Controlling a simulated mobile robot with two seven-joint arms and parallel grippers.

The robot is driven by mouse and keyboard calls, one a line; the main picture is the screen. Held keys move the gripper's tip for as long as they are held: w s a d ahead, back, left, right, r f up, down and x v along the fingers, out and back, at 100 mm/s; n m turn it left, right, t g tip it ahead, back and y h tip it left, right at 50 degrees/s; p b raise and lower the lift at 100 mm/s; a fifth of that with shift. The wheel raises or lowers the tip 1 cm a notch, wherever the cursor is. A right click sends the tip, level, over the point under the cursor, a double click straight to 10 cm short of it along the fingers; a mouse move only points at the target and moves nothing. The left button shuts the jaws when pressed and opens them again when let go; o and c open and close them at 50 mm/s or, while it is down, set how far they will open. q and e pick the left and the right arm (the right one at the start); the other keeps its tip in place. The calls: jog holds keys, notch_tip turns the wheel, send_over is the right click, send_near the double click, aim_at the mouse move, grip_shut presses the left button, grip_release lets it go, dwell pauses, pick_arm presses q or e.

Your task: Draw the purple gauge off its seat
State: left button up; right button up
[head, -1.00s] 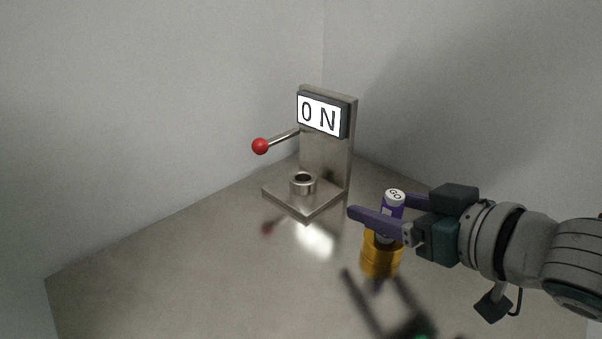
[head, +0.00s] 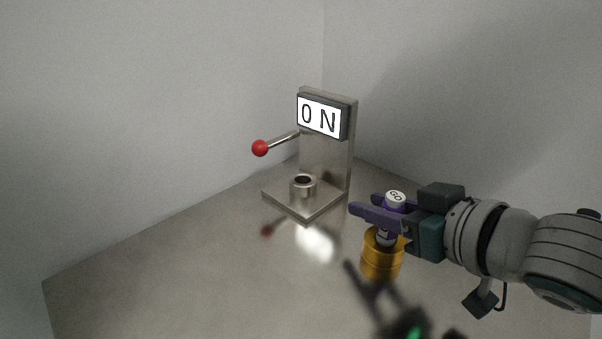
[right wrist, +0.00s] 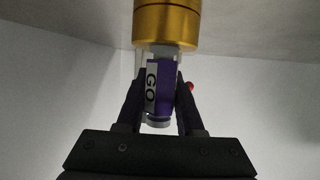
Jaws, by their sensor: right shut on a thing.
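My right gripper (head: 374,208) comes in from the right and is shut on the gauge, one finger on each side. In the right wrist view the gauge (right wrist: 159,88) shows between the two fingers (right wrist: 157,105), its GO label facing left. A grey lower part of the gauge meets the gold seat (right wrist: 167,22) there. How deep it sits is hidden. My left gripper is not in view.
A metal stand with an ON sign (head: 320,116), a red-knobbed lever (head: 260,148) and a round empty-looking socket (head: 303,186) stands to the left, further back. The metal table (head: 190,270) is clear at left and front. Grey walls close off the back.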

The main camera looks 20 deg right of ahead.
grip_shut()
jog(key=shift+r+p, duration=0.3)
jog(key=shift+r, duration=0.3)
notch_tip(320, 180, up, 19)
jog(key=p, duration=0.7)
jog(key=shift+p, duration=0.3)
jog(key=shift+a+f, duration=0.1)
jog(key=shift+a, duration=0.05)
